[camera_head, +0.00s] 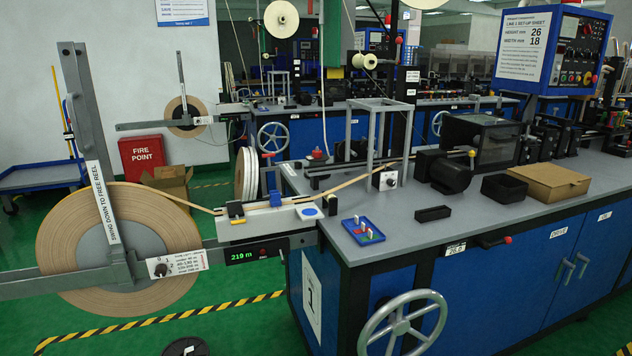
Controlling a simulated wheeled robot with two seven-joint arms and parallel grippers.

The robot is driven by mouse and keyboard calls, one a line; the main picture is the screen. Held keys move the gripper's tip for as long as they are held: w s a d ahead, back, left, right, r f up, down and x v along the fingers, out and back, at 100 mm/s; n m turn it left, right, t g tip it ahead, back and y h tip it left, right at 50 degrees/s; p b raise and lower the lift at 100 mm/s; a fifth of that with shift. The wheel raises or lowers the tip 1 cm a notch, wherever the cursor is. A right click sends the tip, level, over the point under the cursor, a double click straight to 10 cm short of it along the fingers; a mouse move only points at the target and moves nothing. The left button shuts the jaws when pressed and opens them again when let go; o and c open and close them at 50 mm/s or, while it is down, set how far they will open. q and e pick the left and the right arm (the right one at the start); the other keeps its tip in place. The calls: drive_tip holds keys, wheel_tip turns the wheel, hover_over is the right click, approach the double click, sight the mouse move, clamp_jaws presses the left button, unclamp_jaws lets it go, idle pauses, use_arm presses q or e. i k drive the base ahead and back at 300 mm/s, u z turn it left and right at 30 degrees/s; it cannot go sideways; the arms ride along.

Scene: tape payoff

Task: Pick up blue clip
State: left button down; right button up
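Neither of my grippers is in view. A small blue tray (350,228) lies near the front left corner of the grey bench top, holding a few small upright pieces in red, green and white; I cannot tell whether a blue one is among them. A small blue block (275,199) stands on the pale tape guide (262,215) left of the bench, beside a black and yellow block (235,209). It may be the blue clip, but it is too small to be sure. A round blue spot (309,211) marks the guide's right end.
A large tape reel (75,245) with a grey swing arm (88,130) stands at left, its tape running to the guide. A handwheel (402,325) projects in front.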

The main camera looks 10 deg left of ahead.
sight(275, 200)
drive_tip(key=u, duration=0.7)
drive_tip(key=i, duration=1.1)
drive_tip(key=u, duration=0.1)
